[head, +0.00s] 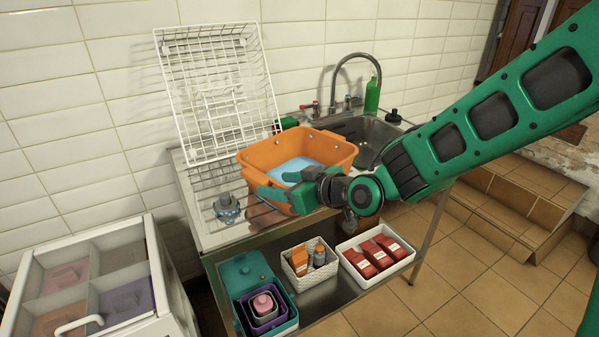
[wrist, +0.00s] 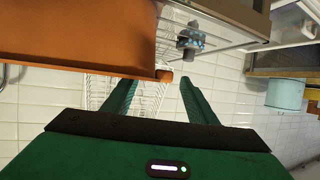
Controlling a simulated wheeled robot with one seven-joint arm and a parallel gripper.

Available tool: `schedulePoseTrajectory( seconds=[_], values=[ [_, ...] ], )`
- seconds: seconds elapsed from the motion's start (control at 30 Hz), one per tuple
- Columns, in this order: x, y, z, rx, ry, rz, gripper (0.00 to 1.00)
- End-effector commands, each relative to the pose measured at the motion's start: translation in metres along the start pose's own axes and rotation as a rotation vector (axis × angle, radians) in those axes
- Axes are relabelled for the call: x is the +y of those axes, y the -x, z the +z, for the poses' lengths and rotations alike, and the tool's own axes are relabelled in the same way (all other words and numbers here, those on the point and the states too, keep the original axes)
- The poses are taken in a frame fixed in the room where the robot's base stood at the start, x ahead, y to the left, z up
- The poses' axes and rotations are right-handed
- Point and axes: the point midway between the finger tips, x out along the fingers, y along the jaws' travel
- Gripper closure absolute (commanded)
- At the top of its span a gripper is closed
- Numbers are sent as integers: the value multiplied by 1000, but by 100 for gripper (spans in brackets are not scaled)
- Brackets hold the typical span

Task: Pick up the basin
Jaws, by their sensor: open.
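The orange basin (head: 255,156) stands on the metal counter left of the sink, with something light blue inside. In the wrist view its orange wall (wrist: 75,35) fills the upper left, and its lower edge ends near the fingertips. My gripper (head: 284,186) is at the near side of the basin, with green fingers spread apart. The fingers hide part of the basin's near side. In the wrist view my gripper (wrist: 158,84) is open, with the end of the basin's edge showing near the gap. I cannot tell whether the fingers touch it.
A white wire rack (head: 217,95) leans on the wall behind the basin. A small grey-blue item (head: 227,209) sits left of it. The sink (head: 366,134) with its tap is at right. The lower shelf holds a teal box (head: 243,273), a white basket (head: 289,266) and a white tray (head: 372,283).

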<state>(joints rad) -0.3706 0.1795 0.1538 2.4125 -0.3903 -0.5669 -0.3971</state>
Motion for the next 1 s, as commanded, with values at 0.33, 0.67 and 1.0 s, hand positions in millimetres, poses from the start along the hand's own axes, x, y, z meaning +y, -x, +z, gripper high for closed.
schedulePoseTrajectory(
  seconds=[0.33,0.67,1.0],
  values=[
    [-1,-27,1,-2,-1,-1,48],
    [-1,-61,1,-1,-2,3,48],
    [0,-62,1,-1,-2,4,71]
  ],
)
